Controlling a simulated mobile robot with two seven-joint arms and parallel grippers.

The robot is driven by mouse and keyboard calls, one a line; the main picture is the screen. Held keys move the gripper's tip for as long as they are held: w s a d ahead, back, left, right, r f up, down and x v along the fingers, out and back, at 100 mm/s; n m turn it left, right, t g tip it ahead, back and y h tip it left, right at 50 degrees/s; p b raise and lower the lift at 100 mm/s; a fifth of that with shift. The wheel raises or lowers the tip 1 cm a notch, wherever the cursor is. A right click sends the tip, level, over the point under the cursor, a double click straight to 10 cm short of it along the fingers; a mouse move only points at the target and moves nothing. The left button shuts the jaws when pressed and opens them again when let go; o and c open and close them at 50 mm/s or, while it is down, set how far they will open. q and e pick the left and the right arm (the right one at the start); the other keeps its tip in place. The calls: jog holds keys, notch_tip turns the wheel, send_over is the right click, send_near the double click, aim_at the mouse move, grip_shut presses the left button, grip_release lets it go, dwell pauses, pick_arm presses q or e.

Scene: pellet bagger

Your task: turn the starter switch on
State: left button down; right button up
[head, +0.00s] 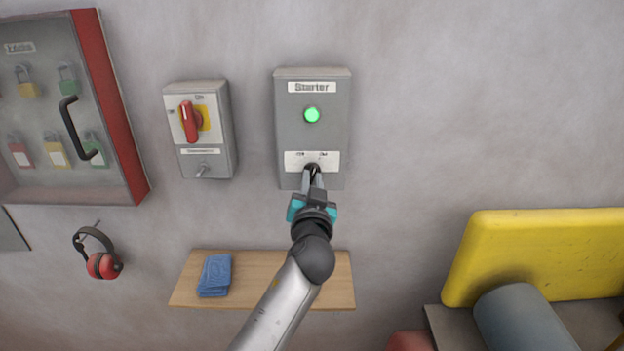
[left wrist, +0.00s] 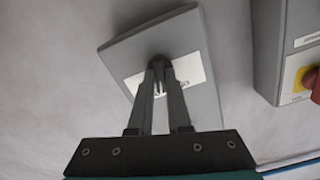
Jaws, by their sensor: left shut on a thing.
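The starter box (head: 312,133) is a grey box on the wall with a "Starter" label and a lit green lamp (head: 312,115). Its switch sits on a white label plate (head: 295,160) marked for off and on. My left gripper (head: 313,172) is at the switch, shut on the dark switch knob (left wrist: 159,62), which shows at the fingertips in the left wrist view. The fingers hide most of the knob, so its exact angle is hard to tell. The box (left wrist: 203,100) also fills the middle of the left wrist view. My right gripper is not in view.
A disconnect box (head: 201,130) with a red handle (head: 189,121) on yellow is left of the starter. A padlock cabinet (head: 120,120) is at far left. A wooden shelf (head: 262,285) with blue cloths (head: 214,275) lies below. Yellow machinery (head: 540,250) stands at right.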

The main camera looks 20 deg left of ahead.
pick_arm(q)
jog(key=shift+m, duration=1.2)
jog(key=shift+p, duration=0.3)
jog(key=c, duration=0.9)
grip_release()
jog(key=shift+o, duration=0.2)
jog(key=shift+s, duration=0.15)
jog(key=b+v, duration=0.2)
jog(key=v, duration=1.3)
